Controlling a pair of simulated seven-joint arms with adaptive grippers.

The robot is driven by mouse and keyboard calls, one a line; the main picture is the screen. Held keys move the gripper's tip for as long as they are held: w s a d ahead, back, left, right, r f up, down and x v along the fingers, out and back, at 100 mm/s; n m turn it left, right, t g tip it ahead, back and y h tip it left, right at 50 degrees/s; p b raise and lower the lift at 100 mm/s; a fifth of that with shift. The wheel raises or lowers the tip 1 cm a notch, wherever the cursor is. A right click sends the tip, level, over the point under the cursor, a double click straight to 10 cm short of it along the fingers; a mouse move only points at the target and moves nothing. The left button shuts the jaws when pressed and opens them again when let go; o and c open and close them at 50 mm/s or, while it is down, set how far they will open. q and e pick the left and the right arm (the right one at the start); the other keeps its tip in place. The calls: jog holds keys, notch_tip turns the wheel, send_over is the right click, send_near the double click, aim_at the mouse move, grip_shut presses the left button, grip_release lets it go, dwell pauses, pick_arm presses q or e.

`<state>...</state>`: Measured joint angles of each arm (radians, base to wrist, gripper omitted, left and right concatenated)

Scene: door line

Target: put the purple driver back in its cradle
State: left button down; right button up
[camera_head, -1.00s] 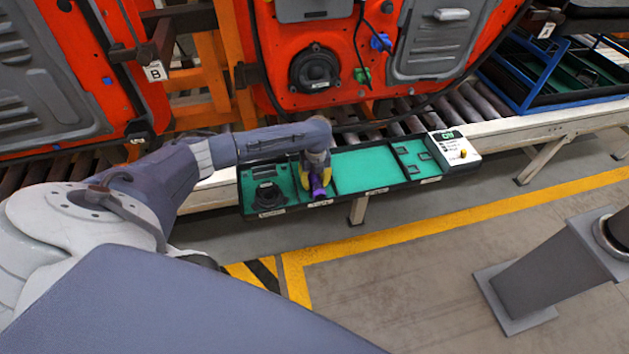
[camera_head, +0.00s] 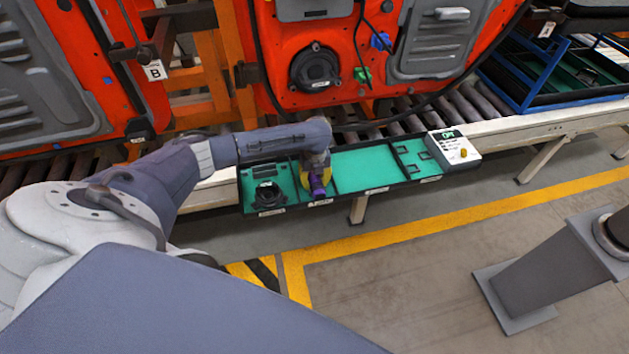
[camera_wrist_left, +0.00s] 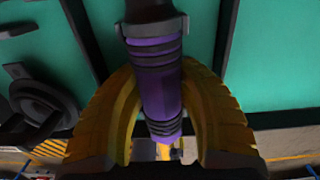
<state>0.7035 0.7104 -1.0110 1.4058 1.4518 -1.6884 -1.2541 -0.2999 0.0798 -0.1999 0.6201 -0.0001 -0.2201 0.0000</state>
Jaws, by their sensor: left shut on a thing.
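The purple driver (camera_head: 317,187) is at the front of the tray's second compartment from the left. In the left wrist view its purple body with black bands (camera_wrist_left: 160,80) runs between my yellow fingers. My left gripper (camera_wrist_left: 160,95) is shut on it; the gripper also shows in the head view (camera_head: 318,179), pointing down over the tray. A dark grey collar with side lugs (camera_wrist_left: 155,24) surrounds the driver's far end. I cannot tell whether this collar is the cradle or part of the driver. My right gripper is not in view.
The green-lined tray (camera_head: 372,168) has dark dividers and front labels. A black round part (camera_head: 268,194) lies in its left compartment. A white box (camera_head: 454,148) stands at its right end. Red door panels (camera_head: 290,30) hang close behind. The middle compartment is clear.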

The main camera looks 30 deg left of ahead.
pick_arm(q)
jog(key=c, duration=0.8)
grip_release()
jog(key=shift+c, duration=0.2)
jog(key=shift+s, duration=0.1)
